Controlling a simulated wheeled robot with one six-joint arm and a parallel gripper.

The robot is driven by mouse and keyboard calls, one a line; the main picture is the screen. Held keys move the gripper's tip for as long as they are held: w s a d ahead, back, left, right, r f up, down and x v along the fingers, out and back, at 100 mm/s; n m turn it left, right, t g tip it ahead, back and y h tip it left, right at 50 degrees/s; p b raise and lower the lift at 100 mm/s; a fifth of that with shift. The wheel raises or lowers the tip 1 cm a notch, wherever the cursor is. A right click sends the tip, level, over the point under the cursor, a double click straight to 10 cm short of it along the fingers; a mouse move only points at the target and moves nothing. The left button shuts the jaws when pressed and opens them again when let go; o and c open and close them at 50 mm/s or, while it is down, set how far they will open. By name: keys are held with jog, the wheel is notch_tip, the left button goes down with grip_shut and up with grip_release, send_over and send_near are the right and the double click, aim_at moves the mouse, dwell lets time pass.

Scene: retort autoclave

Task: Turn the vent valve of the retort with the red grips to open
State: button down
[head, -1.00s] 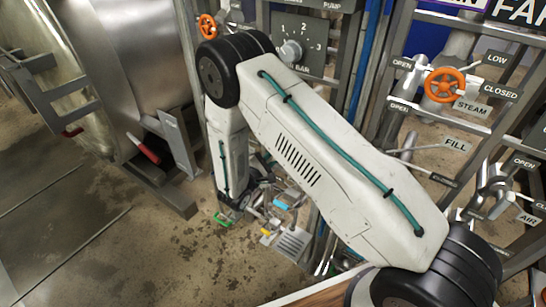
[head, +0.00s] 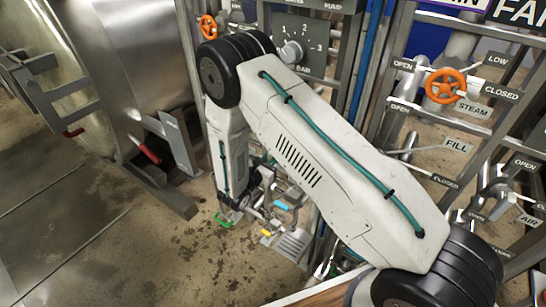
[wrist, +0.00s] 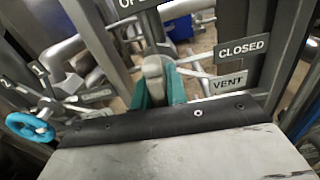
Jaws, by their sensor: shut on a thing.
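In the wrist view, my gripper (wrist: 158,92) has its two teal fingers closed around a grey valve lever (wrist: 153,68). A sign reading CLOSED (wrist: 241,49) and a sign reading VENT (wrist: 228,84) are to the right of it. An OPEN sign (wrist: 133,4), cut off by the frame, is above it. I cannot tell which sign the lever points to. In the head view, the lower end of my arm hides most of the gripper and the lever. Red grips (head: 148,150) show on the metal retort (head: 130,60) at the left.
A blue handwheel (wrist: 30,126) and numbered pipework are at the left of the wrist view. In the head view, an orange handwheel (head: 446,85) with STEAM and FILL (head: 456,144) signs is at the right. A dial panel (head: 306,43) stands behind my arm. Floor at the left is clear.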

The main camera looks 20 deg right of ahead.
aim_at(268, 161)
jog(key=shift+n, duration=0.4)
jog(key=c, duration=1.4)
grip_release()
jog(key=shift+a, duration=0.15)
jog(key=v, duration=0.7)
jog(key=shift+s+a, duration=0.2)
